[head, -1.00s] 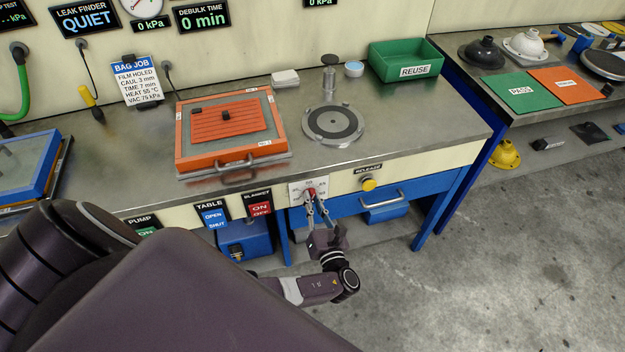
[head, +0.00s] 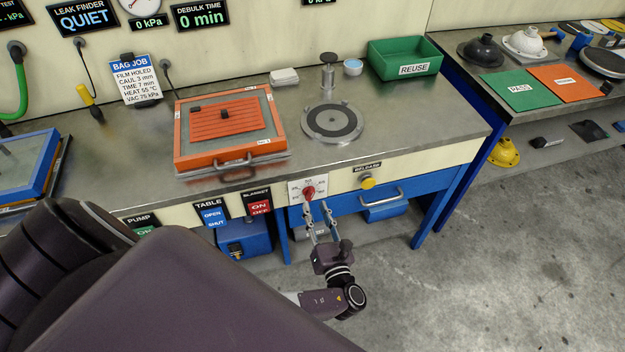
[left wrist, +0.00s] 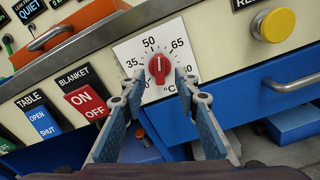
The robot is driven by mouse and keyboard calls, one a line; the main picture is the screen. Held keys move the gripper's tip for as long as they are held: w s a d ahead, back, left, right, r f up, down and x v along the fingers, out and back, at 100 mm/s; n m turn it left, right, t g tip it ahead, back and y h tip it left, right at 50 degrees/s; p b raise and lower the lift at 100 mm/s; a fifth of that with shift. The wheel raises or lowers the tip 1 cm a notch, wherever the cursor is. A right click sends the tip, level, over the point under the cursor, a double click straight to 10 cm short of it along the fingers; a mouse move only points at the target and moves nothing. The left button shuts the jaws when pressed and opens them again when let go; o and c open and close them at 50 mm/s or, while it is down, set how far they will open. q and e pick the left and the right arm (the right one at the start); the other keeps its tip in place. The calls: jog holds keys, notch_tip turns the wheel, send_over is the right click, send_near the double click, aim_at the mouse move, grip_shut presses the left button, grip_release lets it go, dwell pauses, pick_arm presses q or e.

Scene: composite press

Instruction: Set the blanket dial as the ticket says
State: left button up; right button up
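The blanket dial is a red knob (left wrist: 159,67) on a white plate marked 35, 50, 65 and °C, on the bench front. Its white mark points nearly straight up, close to 50. In the head view the knob (head: 309,191) shows just beyond my left gripper (head: 316,207). In the left wrist view that gripper (left wrist: 159,84) is open, with a fingertip low on each side of the knob and nothing between them. The ticket (head: 134,79) is headed BAG JOB and appears to read HEAT 55 °C. My right gripper is out of view.
The BLANKET ON/OFF switch (left wrist: 84,97) and TABLE switch (left wrist: 40,120) are left of the dial. A yellow release button (head: 368,183) and a drawer handle (head: 383,199) are to the right. An orange frame (head: 229,162) stands on the bench above.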

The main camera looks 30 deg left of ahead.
pick_arm(q)
jog(key=v, duration=0.7)
jog(key=shift+s+d, duration=0.15)
jog(key=shift+d, duration=0.1)
jog(key=s+a+f+n+g+h, duration=0.2)
jog(key=s+f+n+g+h, duration=0.15)
jog(key=s+f, duration=0.7)
jog(key=s+a+f+n+g+h, duration=0.25)
jog(key=s+f+n+g, duration=0.35)
jog(key=f, duration=0.8)
jog(key=s+d+f+n+h, duration=0.1)
jog(key=s+f+n+h, duration=0.1)
jog(key=s+n, duration=0.4)
jog(key=s+d+f+n+g+h, duration=0.1)
jog(key=s+f+n+h, duration=0.2)
jog(key=s+f+n, duration=0.2)
jog(key=s+d+f+n+h, duration=0.2)
jog(key=s+f+n, duration=0.1)
jog(key=s+n, duration=0.4)
jog(key=shift+s+f+h, duration=0.2)
jog(key=shift+s+h, duration=0.1)
jog(key=shift+s, duration=0.55)
